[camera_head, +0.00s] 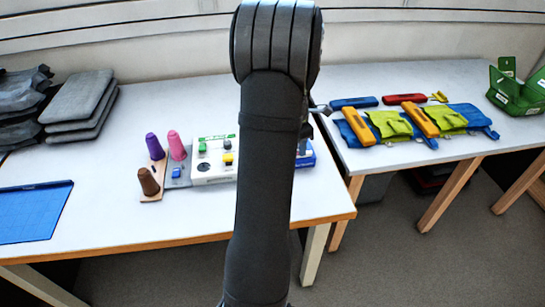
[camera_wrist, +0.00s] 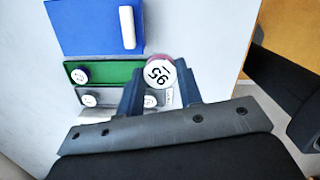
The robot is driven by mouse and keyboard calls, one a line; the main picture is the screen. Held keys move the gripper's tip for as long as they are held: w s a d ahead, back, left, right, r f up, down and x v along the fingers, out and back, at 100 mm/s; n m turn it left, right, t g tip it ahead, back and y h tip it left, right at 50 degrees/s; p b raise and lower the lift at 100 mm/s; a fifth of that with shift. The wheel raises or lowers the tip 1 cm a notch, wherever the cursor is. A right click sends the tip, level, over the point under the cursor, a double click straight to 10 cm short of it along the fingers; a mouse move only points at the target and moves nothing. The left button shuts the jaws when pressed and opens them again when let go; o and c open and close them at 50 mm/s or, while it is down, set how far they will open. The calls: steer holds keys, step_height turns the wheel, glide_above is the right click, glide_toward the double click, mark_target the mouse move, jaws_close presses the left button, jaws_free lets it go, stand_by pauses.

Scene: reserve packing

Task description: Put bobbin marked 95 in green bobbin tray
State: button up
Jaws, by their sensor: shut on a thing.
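In the wrist view my gripper (camera_wrist: 160,78) is shut on the bobbin marked 95 (camera_wrist: 157,73). Its white round face with the number points at the camera, and a pinkish-red edge shows behind it. The green bobbin tray (camera_wrist: 116,71) lies just left of and beyond the held bobbin. A dark blue bobbin (camera_wrist: 81,75) with a white marked face is at the tray's left end. The held bobbin overlaps the tray's right end in the picture; I cannot tell the height between them. In the head view my arm hides the gripper and bobbin.
A grey tray (camera_wrist: 118,96) with white-faced bobbins (camera_wrist: 89,100) lies nearer than the green one. A blue box (camera_wrist: 90,28) with a white bar is beyond it. Thread cones (camera_head: 176,146) stand left in the head view. The table edge (camera_wrist: 245,50) is at right.

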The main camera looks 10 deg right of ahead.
steer(key=shift+s+d+f, duration=0.15)
steer(key=shift+s+d, duration=0.05)
steer(key=shift+d, duration=0.45)
steer(key=shift+f, duration=0.15)
steer(key=w+a+f, duration=0.4)
steer(key=w+a, duration=0.1)
steer(key=w+a+f, duration=0.2)
steer(key=w, duration=0.1)
steer(key=shift+a+f, duration=0.4)
steer(key=shift+f, duration=1.95)
steer(key=shift+f, duration=0.1)
steer(key=o, duration=1)
steer(key=shift+f, duration=0.1)
